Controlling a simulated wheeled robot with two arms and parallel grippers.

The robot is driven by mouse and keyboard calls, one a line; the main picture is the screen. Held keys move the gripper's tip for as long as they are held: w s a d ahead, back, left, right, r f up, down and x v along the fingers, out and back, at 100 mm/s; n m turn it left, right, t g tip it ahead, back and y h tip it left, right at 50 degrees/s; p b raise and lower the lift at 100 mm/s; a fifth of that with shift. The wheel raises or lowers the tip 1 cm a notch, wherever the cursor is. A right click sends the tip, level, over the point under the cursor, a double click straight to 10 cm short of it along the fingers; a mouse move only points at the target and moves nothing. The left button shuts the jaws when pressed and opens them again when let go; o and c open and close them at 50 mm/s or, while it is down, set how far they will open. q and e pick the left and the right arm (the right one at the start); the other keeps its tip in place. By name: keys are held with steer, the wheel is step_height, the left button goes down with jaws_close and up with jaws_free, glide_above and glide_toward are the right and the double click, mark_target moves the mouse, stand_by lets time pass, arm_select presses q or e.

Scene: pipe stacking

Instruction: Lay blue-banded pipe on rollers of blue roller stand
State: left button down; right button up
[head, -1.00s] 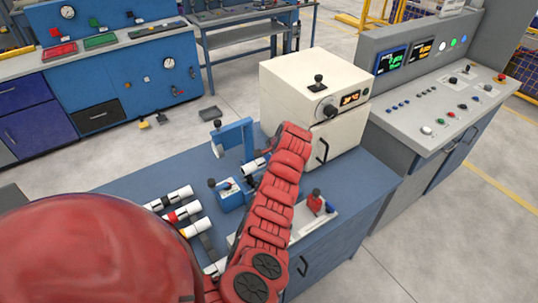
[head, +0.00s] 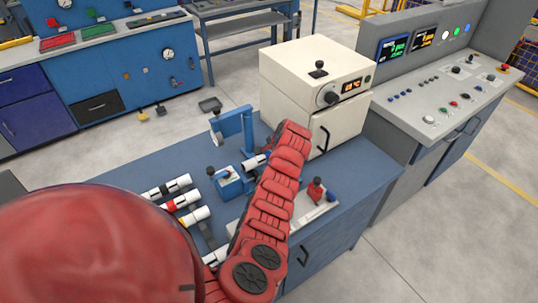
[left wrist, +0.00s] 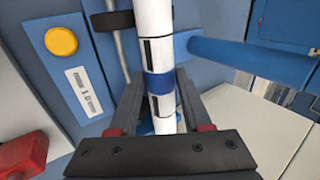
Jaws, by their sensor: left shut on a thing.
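The blue-banded pipe is white with a blue band (left wrist: 160,84) in the left wrist view, running up the picture between the jaws. My left gripper (left wrist: 156,115) is shut on it around the band. In the head view the white pipe end (head: 252,164) shows beside my red arm, which hides most of the gripper. A tall blue stand (head: 232,126) rises just behind the pipe; I take it for the blue roller stand. Its rollers cannot be made out, nor whether the pipe touches it. My right gripper is not in view.
Several white pipes (head: 168,187) with coloured bands lie at the left of the blue bench (head: 128,175). A small blue box (head: 228,186) with a black knob stands near the held pipe. A cream oven (head: 310,85) stands behind. A red fixture (head: 316,191) sits right of my arm.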

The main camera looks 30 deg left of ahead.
arm_select(q)
steer(key=shift+f+b, duration=0.3)
steer(key=shift+f, duration=0.15)
stand_by(0.3)
steer(key=shift+c, duration=1.3)
jaws_free()
steer(key=shift+r, duration=0.1)
steer(key=v, duration=1.7)
steer(key=shift+p, duration=0.35)
steer(key=shift+d, duration=0.15)
